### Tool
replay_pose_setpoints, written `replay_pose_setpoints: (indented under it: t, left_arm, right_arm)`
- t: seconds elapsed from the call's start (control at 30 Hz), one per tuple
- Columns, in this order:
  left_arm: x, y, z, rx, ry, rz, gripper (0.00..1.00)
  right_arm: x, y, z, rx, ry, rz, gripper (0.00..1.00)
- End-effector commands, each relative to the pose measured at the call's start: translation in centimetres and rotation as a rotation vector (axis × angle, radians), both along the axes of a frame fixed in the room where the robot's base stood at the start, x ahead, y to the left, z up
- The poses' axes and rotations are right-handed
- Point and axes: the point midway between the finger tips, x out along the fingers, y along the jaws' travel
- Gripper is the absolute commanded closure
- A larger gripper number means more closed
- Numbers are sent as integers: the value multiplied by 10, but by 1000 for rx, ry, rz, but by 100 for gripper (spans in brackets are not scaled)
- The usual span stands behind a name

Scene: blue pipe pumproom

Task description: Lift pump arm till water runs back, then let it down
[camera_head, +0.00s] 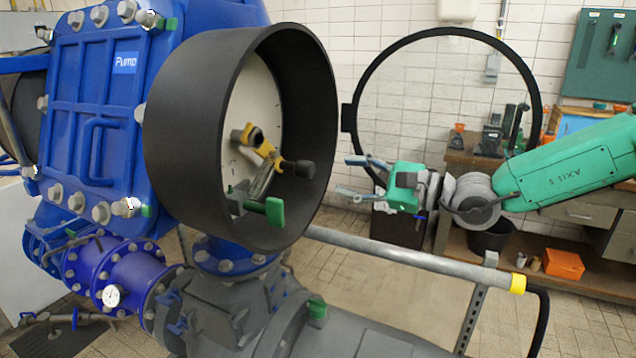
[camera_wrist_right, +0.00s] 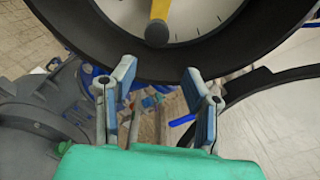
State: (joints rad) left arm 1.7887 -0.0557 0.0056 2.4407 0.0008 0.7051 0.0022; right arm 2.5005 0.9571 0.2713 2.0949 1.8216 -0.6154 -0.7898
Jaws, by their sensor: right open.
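The blue pump (camera_head: 85,110) stands at the left with a black round housing (camera_head: 195,135) on its front. Inside the housing, in front of a pale dial face (camera_head: 262,105), is a yellow arm (camera_head: 262,146) with a dark knob (camera_head: 300,168) pointing right. Below it is a small lever with a green handle (camera_head: 264,210). In the right wrist view the yellow arm (camera_wrist_right: 160,9) and its dark round end (camera_wrist_right: 157,34) show beyond the fingers. My right gripper (camera_head: 362,177) is open and empty, right of the housing and apart from the arm; its fingers also show in the wrist view (camera_wrist_right: 158,95). No water is visible.
A round black-rimmed cover (camera_head: 372,75) stands swung open right of the housing, near my right gripper. A grey rail (camera_head: 400,257) with a yellow end crosses below. A workbench (camera_head: 590,215) stands at the back right, with an orange box (camera_head: 564,264) beneath.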

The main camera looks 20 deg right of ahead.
Motion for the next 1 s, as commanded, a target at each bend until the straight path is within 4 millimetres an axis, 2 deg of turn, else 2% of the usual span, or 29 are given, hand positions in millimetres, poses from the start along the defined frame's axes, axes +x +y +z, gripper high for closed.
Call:
replay_pose_setpoints:
  t: [0.03, 0.2, 0.4, 0.6, 0.93, 1.0]
  left_arm:
    - [0, 0, -6, 0, 0, 1, 69]
    - [0, 1, -30, 1, -1, 1, 69]
    - [0, 2, -48, 1, 0, 2, 69]
    - [0, 1, -55, 1, 0, 2, 69]
    - [0, 1, -55, 1, -1, 1, 69]
    - [0, 1, -55, 1, -1, 1, 69]
  right_arm:
    - [5, 10, -2, -6, -2, 6, 59]
    - [23, 32, -2, -10, -5, 7, 59]
    - [41, 39, -2, -2, -2, 4, 59]
    - [50, 41, -1, 5, -3, 3, 59]
    - [52, 51, 3, -2, -3, 4, 59]
    - [52, 53, 4, -5, -3, 4, 83]
